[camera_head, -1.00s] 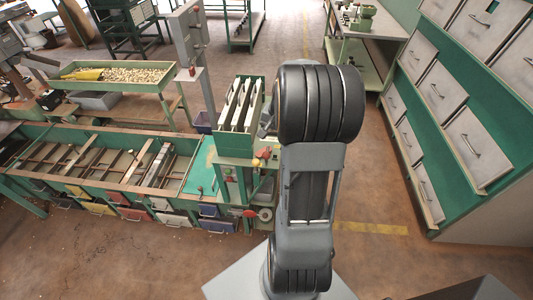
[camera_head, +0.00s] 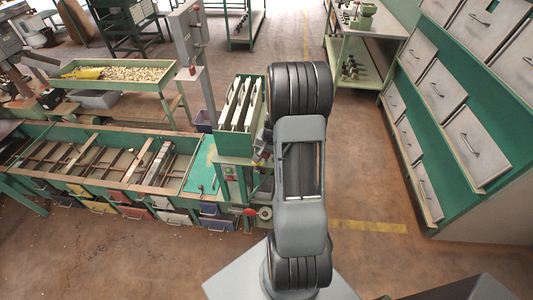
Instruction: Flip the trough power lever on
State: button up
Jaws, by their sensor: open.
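The long green trough (camera_head: 108,187) runs across the left and middle. At its right end stands a green machine post (camera_head: 232,185) with small red and green controls. I cannot tell which small part is the power lever. My gripper (camera_head: 261,155) shows only as a small grey piece left of my arm, by the top of that post. It is open, and I see nothing held in it. My arm hides the rest of it and part of the machine's right side. Whether it touches any control cannot be told.
A green hopper with pale upright plates (camera_head: 240,103) stands just above the post. A grey column box (camera_head: 187,30) with red knobs rises behind. A tray of nuts (camera_head: 125,74) is at the back left. Sloped drawers (camera_head: 437,88) fill the right. Floor between is clear.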

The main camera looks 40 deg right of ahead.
jog(key=shift+c, duration=0.2)
grip_shut()
dwell(0.3)
